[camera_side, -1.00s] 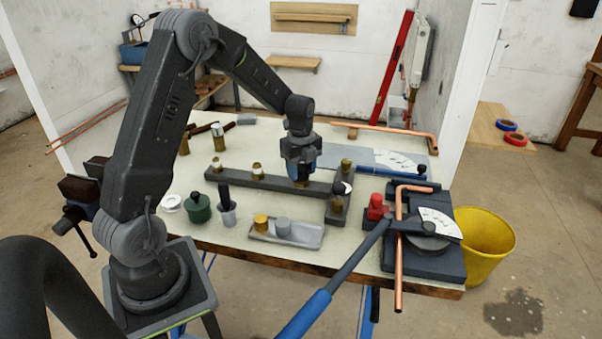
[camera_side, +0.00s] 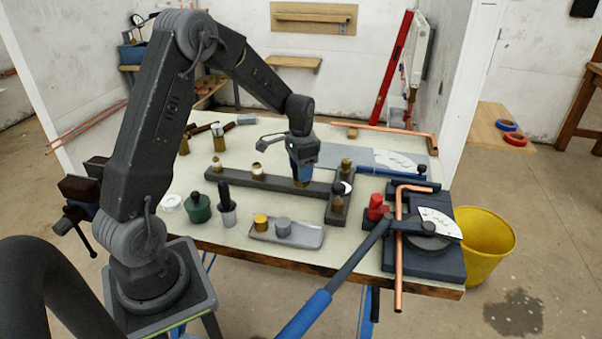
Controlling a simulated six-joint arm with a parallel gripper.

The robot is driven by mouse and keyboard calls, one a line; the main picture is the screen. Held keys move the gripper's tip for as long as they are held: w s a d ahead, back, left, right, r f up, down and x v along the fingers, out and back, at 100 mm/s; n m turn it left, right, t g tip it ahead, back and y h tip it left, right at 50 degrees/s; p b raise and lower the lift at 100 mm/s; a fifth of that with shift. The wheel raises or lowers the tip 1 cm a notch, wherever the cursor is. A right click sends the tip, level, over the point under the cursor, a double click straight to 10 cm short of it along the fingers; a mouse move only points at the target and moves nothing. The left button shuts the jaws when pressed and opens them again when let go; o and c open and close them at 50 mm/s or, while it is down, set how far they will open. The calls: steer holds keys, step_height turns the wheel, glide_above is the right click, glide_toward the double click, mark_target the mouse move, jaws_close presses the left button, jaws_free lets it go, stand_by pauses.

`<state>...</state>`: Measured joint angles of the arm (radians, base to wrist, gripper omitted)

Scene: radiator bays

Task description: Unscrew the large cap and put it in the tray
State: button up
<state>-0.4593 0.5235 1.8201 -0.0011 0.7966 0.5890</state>
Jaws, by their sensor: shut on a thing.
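My gripper (camera_side: 301,176) points straight down over the dark grey bar (camera_side: 238,178). It is shut on a piece at the bar's right part, which I take to be the large cap; the jaws hide most of it. A little brass (camera_side: 302,184) shows just below the jaws, at the bar. The grey tray (camera_side: 312,240) lies in front of the bar on the bench. It holds a brass cap (camera_side: 261,222) and a grey cylindrical piece (camera_side: 283,227).
Other brass fittings (camera_side: 257,170) stand on the bar, left and right of my gripper. A green container (camera_side: 200,208) and a grey cup (camera_side: 228,214) stand left of the tray. A pipe bender (camera_side: 428,240) with a red part fills the bench's right end.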

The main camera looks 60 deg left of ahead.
steer(key=n, duration=0.5)
steer(key=shift+n, duration=0.3)
steer(key=o, duration=0.9)
steer(key=shift+c, duration=0.2)
